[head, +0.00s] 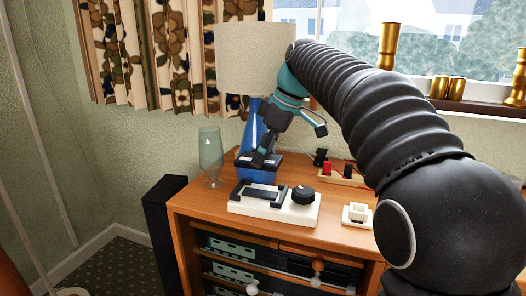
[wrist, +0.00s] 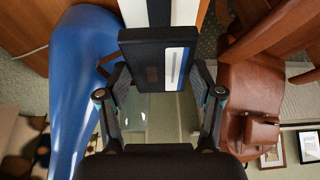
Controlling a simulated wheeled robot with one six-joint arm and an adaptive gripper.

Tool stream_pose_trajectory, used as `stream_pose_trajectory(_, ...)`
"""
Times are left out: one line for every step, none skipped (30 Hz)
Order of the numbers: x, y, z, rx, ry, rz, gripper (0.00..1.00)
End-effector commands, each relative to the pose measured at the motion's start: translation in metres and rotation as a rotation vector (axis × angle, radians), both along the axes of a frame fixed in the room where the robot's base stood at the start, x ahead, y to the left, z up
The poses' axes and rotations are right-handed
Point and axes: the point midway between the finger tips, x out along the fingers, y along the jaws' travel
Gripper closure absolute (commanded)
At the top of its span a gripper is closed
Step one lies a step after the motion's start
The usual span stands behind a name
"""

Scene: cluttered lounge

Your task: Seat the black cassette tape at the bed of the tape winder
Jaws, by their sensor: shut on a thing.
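The black cassette tape (wrist: 150,62) is in my gripper (wrist: 160,92), pinched between the two fingertips in the wrist view; a white and blue label shows on its right part. In the head view my gripper (head: 262,155) holds the cassette (head: 273,161) in front of the blue lamp base, above and behind the tape winder. The tape winder (head: 290,212) is a white block on the cabinet top with a dark bed (head: 258,194) at left and a black knob (head: 303,195) at right. Part of the winder (wrist: 185,12) shows beyond the cassette. The exact gap between cassette and bed cannot be told.
The blue lamp (head: 250,122) stands close behind my gripper. A greenish glass vase (head: 210,157) is left of it. A wooden rack (head: 343,178) with red and black pieces and a small white block (head: 357,214) stand right of the winder.

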Motion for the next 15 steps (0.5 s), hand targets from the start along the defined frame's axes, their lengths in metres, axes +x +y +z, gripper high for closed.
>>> stream_pose_trajectory(0.0,0.0,0.0,0.0,0.0,0.0,0.69)
stream_pose_trajectory(0.0,0.0,0.001,0.001,0.0,0.0,0.69)
stream_pose_trajectory(0.0,-0.001,0.001,0.001,0.0,0.0,0.69)
stream_pose_trajectory(-0.001,-0.001,0.002,0.002,-0.001,0.0,0.69)
stream_pose_trajectory(-0.001,-0.002,0.002,0.003,0.0,0.0,0.69)
stream_pose_trajectory(-0.001,-0.002,-0.001,0.003,0.0,0.001,0.69)
stream_pose_trajectory(-0.001,-0.001,-0.003,0.003,0.001,0.002,0.69)
stream_pose_trajectory(-0.001,-0.001,-0.005,0.003,0.001,0.002,0.69)
stream_pose_trajectory(-0.001,-0.001,-0.007,0.003,0.0,0.003,0.69)
stream_pose_trajectory(-0.001,-0.001,-0.009,0.003,0.0,0.003,0.69)
stream_pose_trajectory(-0.001,-0.001,-0.011,0.003,0.0,0.003,0.69)
stream_pose_trajectory(-0.001,-0.001,-0.014,0.003,0.0,0.003,0.69)
stream_pose_trajectory(-0.001,-0.001,-0.017,0.003,0.0,0.003,0.69)
stream_pose_trajectory(-0.001,-0.001,-0.019,0.003,0.0,0.003,0.69)
stream_pose_trajectory(-0.001,-0.001,-0.023,0.003,0.0,0.003,0.69)
